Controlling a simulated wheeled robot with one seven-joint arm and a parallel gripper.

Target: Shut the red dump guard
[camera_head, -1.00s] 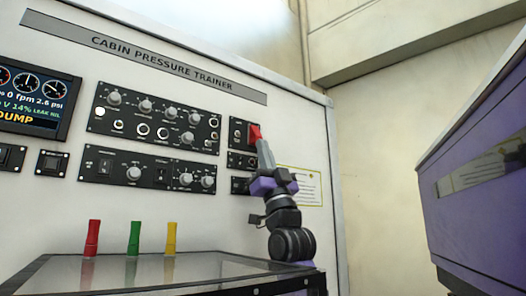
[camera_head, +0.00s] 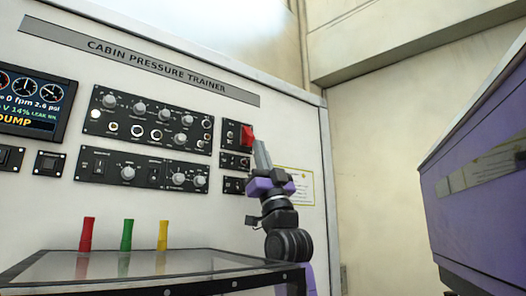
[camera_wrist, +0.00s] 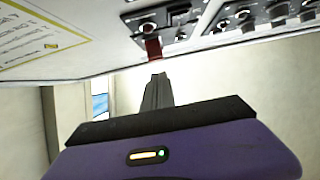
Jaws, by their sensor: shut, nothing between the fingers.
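The red dump guard (camera_head: 247,137) sits on a small black switch panel (camera_head: 231,135) at the right end of the trainer's controls. The guard stands out from the panel, and its underside is no longer covered by my gripper in the head view. In the wrist view the guard (camera_wrist: 153,49) is a red piece just beyond my fingertips. My gripper (camera_head: 259,146) is shut and empty, pointing up just right of and below the guard. In the wrist view its fingers (camera_wrist: 157,80) are together. I cannot tell whether they touch the guard.
More black panels with knobs (camera_head: 150,122) lie to the left, and a screen (camera_head: 33,103) reads DUMP. Red, green and yellow pegs stand over a glass-topped table (camera_head: 150,268) below. A purple cabinet (camera_head: 475,190) stands at the right.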

